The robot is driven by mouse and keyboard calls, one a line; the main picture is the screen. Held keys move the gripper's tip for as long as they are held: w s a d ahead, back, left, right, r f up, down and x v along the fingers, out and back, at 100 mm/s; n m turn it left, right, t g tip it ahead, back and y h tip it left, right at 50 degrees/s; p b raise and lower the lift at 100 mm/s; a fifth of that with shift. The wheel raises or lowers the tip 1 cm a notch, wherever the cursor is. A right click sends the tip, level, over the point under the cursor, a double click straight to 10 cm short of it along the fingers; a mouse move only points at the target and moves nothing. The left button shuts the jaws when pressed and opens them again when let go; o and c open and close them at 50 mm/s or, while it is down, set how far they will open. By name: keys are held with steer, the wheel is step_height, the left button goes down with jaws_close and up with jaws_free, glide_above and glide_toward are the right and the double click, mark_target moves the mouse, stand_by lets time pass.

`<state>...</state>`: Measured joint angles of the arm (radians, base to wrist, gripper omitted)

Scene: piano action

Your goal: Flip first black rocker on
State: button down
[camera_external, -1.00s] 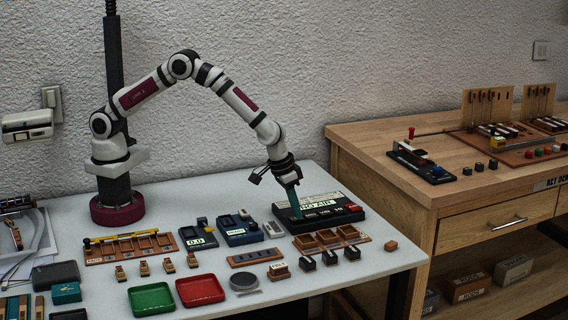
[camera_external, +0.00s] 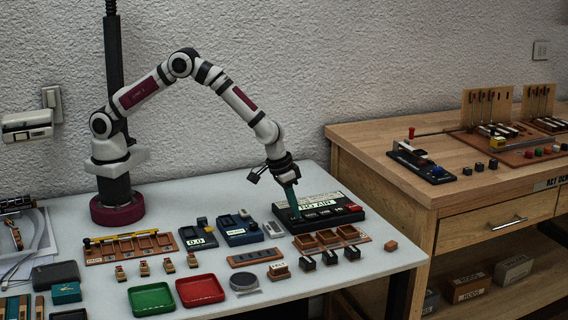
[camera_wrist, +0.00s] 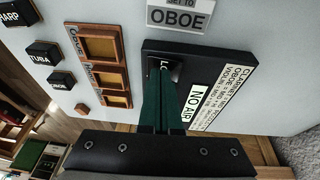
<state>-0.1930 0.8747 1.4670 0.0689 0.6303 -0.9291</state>
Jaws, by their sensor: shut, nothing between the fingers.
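A black switch box (camera_external: 345,220) stands at the right of the white table, with a "NO AIR" label and several small rockers in a row. It also shows in the wrist view (camera_wrist: 215,62). My gripper (camera_external: 296,214) is shut, with nothing between its green fingers. Its tips are at the left end of the rocker row. In the wrist view my gripper (camera_wrist: 163,80) points at a black rocker (camera_wrist: 165,64) with a partly hidden "LO" label. The fingers cover part of that rocker, so I cannot tell its tilt or whether they touch it.
A brown tray with compartments (camera_external: 318,248) lies in front of the box. Small black labelled blocks (camera_external: 330,258) stand nearby. A blue device (camera_external: 240,238) is to the left. A "Set to OBOE" card (camera_wrist: 180,15) is beside the box in the wrist view.

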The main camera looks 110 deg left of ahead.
steer(key=shift+r, duration=0.15)
steer(key=shift+r, duration=0.4)
steer(key=d+r, duration=0.3)
steer(key=r, duration=0.9)
steer(key=shift+d+r, duration=0.2)
steer(key=shift+d, duration=0.2)
steer(key=shift+s, duration=0.1)
